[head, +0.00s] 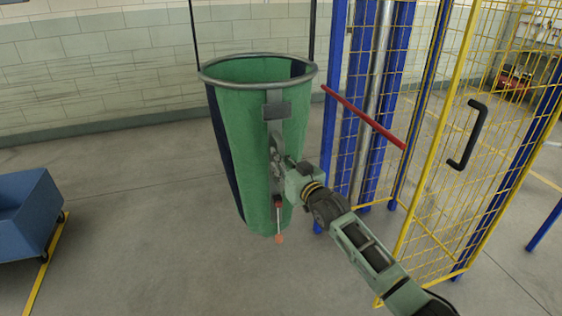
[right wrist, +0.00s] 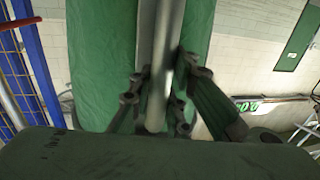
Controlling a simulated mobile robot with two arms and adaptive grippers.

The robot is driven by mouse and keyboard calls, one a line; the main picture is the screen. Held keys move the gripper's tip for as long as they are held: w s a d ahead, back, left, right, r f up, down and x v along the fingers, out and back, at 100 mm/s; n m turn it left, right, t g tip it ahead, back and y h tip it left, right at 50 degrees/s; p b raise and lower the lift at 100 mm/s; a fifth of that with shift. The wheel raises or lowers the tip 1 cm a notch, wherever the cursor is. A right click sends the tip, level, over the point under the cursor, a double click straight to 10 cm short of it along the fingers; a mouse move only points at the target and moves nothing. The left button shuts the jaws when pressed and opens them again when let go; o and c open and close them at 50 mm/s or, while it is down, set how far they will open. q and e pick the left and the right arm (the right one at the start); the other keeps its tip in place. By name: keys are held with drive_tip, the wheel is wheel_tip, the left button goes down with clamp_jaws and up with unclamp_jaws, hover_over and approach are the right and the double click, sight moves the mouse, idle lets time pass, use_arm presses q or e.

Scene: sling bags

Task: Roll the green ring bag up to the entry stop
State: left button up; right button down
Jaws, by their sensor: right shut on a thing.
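The green ring bag (head: 236,130) hangs open-topped below a grey ring, with dark straps rising from it. A grey upright bar (right wrist: 161,50) runs down its front, below a dark grey plate (head: 277,111). My right gripper (head: 277,160) is at the bag's front, shut on this bar; in the right wrist view its fingers (right wrist: 157,92) lie on both sides of it. A red bar (head: 365,118) slants across the blue posts just right of the bag; I cannot tell whether it is the entry stop. My left gripper is out of view.
A yellow mesh gate (head: 455,130) with a black handle (head: 468,135) and blue posts (head: 335,100) stand close on the right. A blue cart (head: 25,215) stands at the left by a yellow floor line. The floor between cart and bag is clear.

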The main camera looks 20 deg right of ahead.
drive_tip(key=c, duration=1.6)
unclamp_jaws()
drive_tip(key=shift+d, duration=0.1)
drive_tip(key=shift+c, duration=0.2)
drive_tip(key=v, duration=1.2)
